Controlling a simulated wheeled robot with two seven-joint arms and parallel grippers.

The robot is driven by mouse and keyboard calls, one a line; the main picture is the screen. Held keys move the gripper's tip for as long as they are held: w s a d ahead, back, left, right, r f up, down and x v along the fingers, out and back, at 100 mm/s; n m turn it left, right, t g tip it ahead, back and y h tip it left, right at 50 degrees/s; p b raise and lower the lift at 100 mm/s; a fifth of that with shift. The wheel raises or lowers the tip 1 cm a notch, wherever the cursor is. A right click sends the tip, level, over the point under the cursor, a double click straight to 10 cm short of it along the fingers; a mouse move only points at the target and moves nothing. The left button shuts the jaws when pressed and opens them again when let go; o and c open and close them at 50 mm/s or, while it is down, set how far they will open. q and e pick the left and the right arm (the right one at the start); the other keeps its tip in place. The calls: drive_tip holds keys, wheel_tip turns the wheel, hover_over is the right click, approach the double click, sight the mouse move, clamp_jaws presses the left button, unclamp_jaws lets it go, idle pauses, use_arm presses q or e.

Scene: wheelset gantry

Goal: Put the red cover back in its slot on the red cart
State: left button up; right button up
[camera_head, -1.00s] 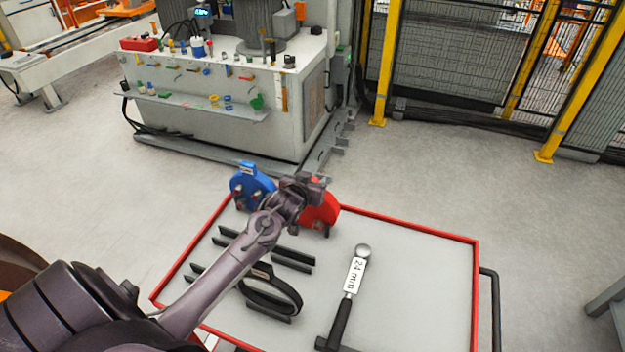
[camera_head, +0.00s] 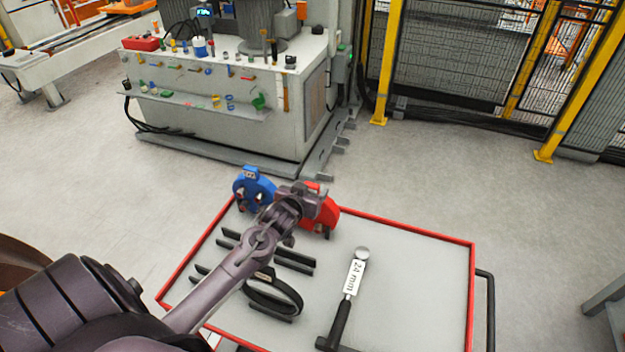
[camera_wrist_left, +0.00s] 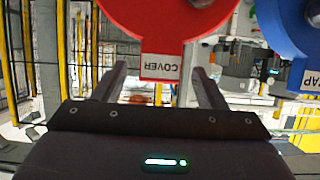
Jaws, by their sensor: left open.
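The red cover (camera_head: 322,212) stands upright at the back edge of the red-rimmed cart (camera_head: 420,232), partly hidden by my left gripper. In the left wrist view the red cover (camera_wrist_left: 165,28) carries a white "COVER" label and its labelled tab lies between my two fingers. My left gripper (camera_head: 310,196) is open around that tab, with a gap on both sides; it also shows in the left wrist view (camera_wrist_left: 160,80). I cannot tell whether the cover sits fully in its slot. My right gripper is in neither view.
A blue cap (camera_head: 252,190) stands upright just left of the cover, close to my gripper. Black slotted holders (camera_head: 285,258), a black ring (camera_head: 272,295) and a hammer-like tool labelled "24 mm" (camera_head: 350,290) are on the cart top. The cart's right part is clear.

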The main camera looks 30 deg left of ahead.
use_arm(q)
drive_tip(key=p+v, duration=0.1)
drive_tip(key=v, duration=0.3)
drive_tip(key=shift+d, duration=0.1)
idle(0.5)
